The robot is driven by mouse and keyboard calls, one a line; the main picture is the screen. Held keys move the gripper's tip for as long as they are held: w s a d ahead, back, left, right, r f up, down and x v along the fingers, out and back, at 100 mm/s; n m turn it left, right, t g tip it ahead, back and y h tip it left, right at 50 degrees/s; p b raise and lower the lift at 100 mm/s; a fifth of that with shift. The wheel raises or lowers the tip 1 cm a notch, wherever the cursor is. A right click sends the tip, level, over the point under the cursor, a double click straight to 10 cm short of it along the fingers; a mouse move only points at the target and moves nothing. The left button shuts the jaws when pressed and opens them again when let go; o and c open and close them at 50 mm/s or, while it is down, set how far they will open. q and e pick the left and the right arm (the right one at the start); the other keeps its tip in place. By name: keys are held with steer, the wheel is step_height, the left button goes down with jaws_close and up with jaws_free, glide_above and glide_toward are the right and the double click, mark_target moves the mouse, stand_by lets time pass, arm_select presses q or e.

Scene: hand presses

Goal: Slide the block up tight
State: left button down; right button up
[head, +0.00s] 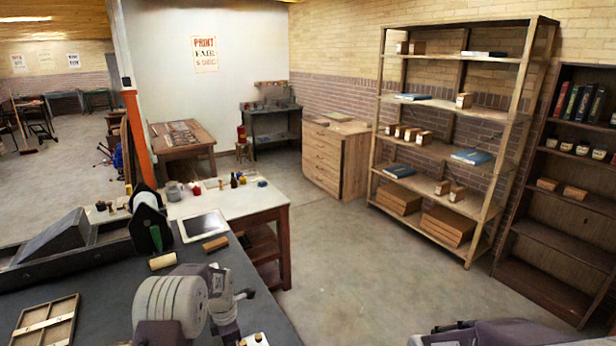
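A small brown wooden block (215,243) lies on the dark worktop (195,262), beside a white-framed tablet-like panel (204,226). A paler wooden piece (162,261) lies to its left. A shallow wooden frame with inner dividers (47,322) lies at the bottom left. I cannot tell which piece the task means. My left arm reaches over the worktop from the bottom, with dark parts of its gripper (243,295) to the right of the arm, apart from the block. Its fingertips are not clear. Only part of my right arm shows at the bottom right edge; its fingers are out of view.
A white-topped table (255,203) with small bottles and tins adjoins behind. Shelves (460,207) stand at the right. The floor between is clear.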

arm_select(q)
steer(key=shift+w+d, duration=0.1)
steer(key=shift+d, duration=0.05)
stand_by(0.4)
steer(key=c, duration=1.2)
jaws_free()
steer(key=shift+c, duration=0.2)
step_height(320, 180, up, 7)
steer(key=p, duration=0.5)
steer(key=shift+p, duration=0.3)
steer(key=shift+f, duration=0.1)
